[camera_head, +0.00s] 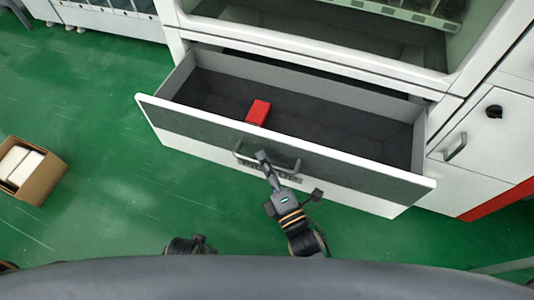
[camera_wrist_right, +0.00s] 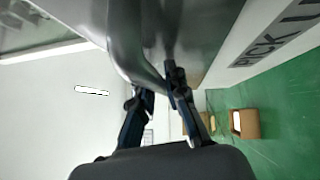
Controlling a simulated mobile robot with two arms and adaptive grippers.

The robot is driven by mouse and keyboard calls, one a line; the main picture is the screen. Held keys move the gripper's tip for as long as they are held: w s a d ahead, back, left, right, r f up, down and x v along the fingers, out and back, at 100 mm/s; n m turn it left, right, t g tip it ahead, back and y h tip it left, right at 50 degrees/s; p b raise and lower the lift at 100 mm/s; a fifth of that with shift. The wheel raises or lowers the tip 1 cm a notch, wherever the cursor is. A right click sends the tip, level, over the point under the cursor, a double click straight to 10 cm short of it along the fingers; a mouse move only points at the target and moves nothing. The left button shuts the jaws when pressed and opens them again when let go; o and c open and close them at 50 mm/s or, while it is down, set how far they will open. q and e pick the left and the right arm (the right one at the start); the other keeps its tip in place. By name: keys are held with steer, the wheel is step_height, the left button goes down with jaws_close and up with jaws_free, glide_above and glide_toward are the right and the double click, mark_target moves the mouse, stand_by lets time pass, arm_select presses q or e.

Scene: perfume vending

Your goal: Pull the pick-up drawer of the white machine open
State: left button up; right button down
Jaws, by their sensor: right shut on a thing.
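The white machine's pick-up drawer (camera_head: 385,180) stands well open in the head view, its dark floor showing. A small red box (camera_head: 258,112) lies inside, close behind the front panel. The drawer's metal handle (camera_head: 294,168) runs along the middle of the front. My right gripper (camera_head: 262,158) is shut on the handle, left of its middle. The right wrist view shows the curved handle bar (camera_wrist_right: 130,50) between the two dark fingers of this gripper (camera_wrist_right: 158,90).
An open cardboard box (camera_head: 45,180) with white packs stands on the green floor at left. A small cabinet door with a handle (camera_head: 456,146) and black knob (camera_head: 494,111) is right of the drawer.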

arm_select(q)
steer(key=shift+s+a+f, duration=0.15)
steer(key=shift+s+f, duration=0.15)
steer(key=shift+s, duration=0.3)
arm_select(e)
steer(key=shift+s+a, duration=0.25)
steer(key=shift+s, duration=0.6)
steer(key=c, duration=1.3)
jaws_free()
steer(key=shift+c, duration=0.2)
steer(key=v, duration=1.2)
